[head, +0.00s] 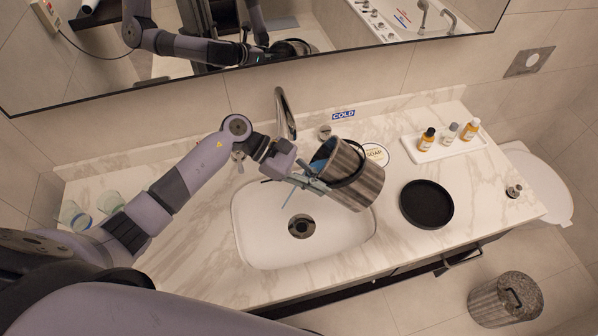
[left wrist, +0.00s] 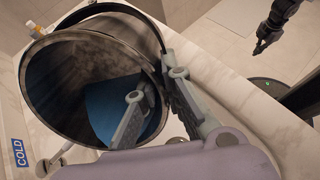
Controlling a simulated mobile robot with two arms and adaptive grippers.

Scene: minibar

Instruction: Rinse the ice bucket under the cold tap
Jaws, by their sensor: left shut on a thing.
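The ice bucket (head: 358,190) is a brownish metal cylinder, tilted with its mouth to the upper left, over the right edge of the white sink (head: 262,243). My left gripper (head: 312,180) is shut on its rim. In the left wrist view, one finger of the left gripper (left wrist: 155,110) is inside the bucket's mouth (left wrist: 60,85) and the other outside. A blue patch (left wrist: 112,108) shows inside the bucket. The curved tap (head: 284,113) stands behind the sink, left of the bucket. A COLD label (head: 343,114) is on the back ledge above a round knob (head: 324,131). No water is visible.
A black round tray (head: 426,205) lies right of the bucket. A white tray (head: 446,150) holds small bottles behind it. Glasses (head: 75,214) stand at the left. A lidded bin (head: 505,298) is on the floor. A dark gripper (left wrist: 261,42) shows in the left wrist view.

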